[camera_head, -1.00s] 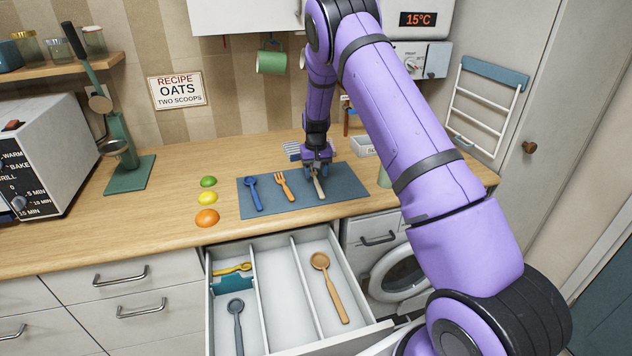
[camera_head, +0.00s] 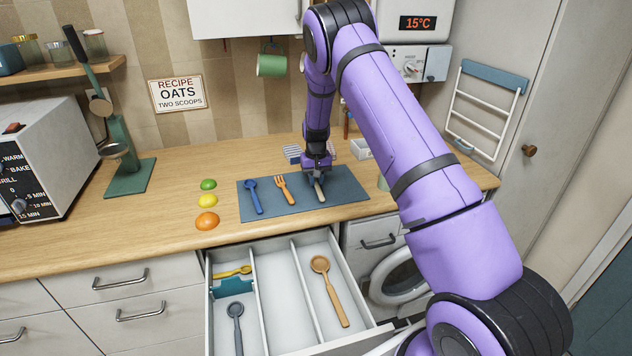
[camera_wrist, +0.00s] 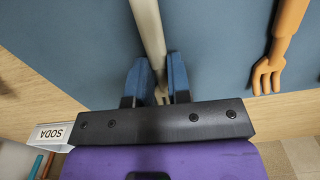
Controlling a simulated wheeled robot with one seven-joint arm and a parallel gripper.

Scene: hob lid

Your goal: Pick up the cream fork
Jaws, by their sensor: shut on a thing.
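The cream fork (camera_head: 320,191) is at the right part of the blue mat (camera_head: 347,186) on the worktop. In the wrist view its pale handle (camera_wrist: 148,28) runs up from between the jaws, and its tines show low between the fingers. My gripper (camera_head: 318,177) points down over the fork. In the wrist view both blue fingers of the gripper (camera_wrist: 156,70) close on the fork near its tined end. Whether the fork touches the mat or is slightly off it, I cannot tell.
An orange fork (camera_head: 284,188) and a blue spoon (camera_head: 254,196) lie left on the mat. Green, yellow and orange pieces (camera_head: 207,220) sit further left. Below, an open drawer (camera_head: 281,295) holds a wooden spoon (camera_head: 330,290), a yellow utensil and a grey-blue spoon; its middle compartment is empty.

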